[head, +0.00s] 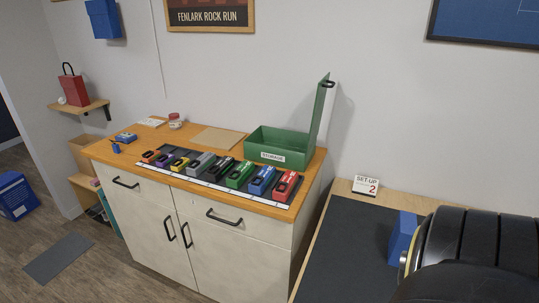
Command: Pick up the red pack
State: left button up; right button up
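The red pack (286,186) is at the right end of a row of packs on a dark strip with a white front edge, on the wooden cabinet top (211,137). It has a dark loop or handle on top and white markings. A blue pack (261,180) is right beside it on the left, then a green pack (239,175). Neither of my grippers shows in the head view.
An open green box (279,150) labelled "STORAGE" stands behind the red pack, lid up. Black, grey, yellow, purple and orange packs continue the row leftward.

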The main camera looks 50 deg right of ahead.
aim_at(281, 193)
jog(key=i, duration=2.1)
jog(key=z, duration=3)
